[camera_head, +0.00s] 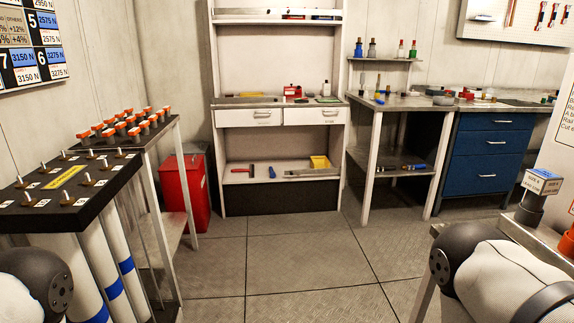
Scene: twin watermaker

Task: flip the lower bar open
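I cannot make out a lower bar in the head view. On the left stands a unit with white upright tubes (92,262) with blue bands under a black top (82,184) that carries several small metal toggles and a yellow label. Part of my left arm shows at the bottom left corner and part of my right arm at the bottom right. Neither gripper is in the picture.
A rack with orange-capped bottles (131,124) and a red bin (186,186) stand behind the unit. A white shelf bench (265,116), a side table (392,102) and a blue drawer cabinet (490,152) line the back. The grey floor (300,245) between is clear.

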